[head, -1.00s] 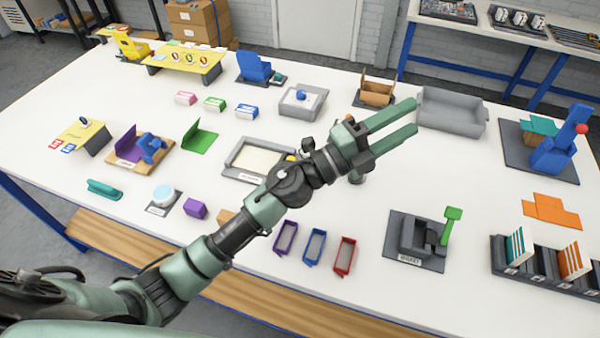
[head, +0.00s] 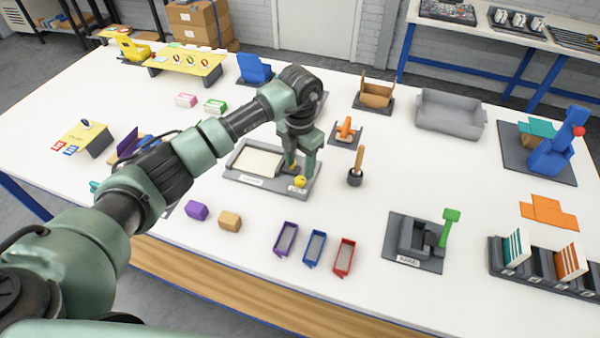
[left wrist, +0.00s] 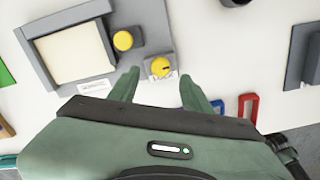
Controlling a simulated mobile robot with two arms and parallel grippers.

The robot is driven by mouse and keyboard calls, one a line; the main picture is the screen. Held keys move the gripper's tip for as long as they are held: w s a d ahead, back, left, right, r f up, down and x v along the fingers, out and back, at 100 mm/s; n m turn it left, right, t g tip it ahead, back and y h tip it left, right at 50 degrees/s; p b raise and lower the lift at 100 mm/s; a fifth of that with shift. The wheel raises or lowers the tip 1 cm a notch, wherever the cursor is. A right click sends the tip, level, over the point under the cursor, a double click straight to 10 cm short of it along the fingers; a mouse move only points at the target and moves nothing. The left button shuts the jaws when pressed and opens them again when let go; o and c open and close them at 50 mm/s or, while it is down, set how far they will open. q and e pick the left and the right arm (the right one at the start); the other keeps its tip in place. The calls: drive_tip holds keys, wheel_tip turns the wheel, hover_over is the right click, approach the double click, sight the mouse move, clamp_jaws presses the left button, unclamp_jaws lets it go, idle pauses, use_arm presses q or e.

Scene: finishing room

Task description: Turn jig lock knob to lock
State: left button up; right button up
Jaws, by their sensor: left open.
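The jig (head: 235,178) is a grey tray-like frame around a cream panel, lying flat mid-table. Two yellow knobs sit at its right end. The front knob (head: 299,182), on a pale marked plate, shows a dark pointer line in the left wrist view (left wrist: 160,67); the other knob (left wrist: 123,40) is plain and round. My left gripper (head: 300,172) points down over this end, open and empty. In the left wrist view its fingertips (left wrist: 159,76) lie either side of the front knob, apart from it; their height above it is hard to tell. My right gripper is not in view.
A wooden-handled tool in a dark cup (head: 355,178) and an orange piece on a dark base (head: 346,131) stand just right of the jig. Purple, blue and red frames (head: 314,247) lie in front. White table between them is clear.

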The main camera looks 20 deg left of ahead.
sight(300, 179)
use_arm(q)
wheel_tip(300, 179, down, 4)
drive_tip(key=shift+r+p, duration=0.15)
drive_tip(key=shift+p, duration=0.4)
drive_tip(key=shift+f, duration=0.6)
drive_tip(key=shift+c, duration=0.3)
clamp_jaws()
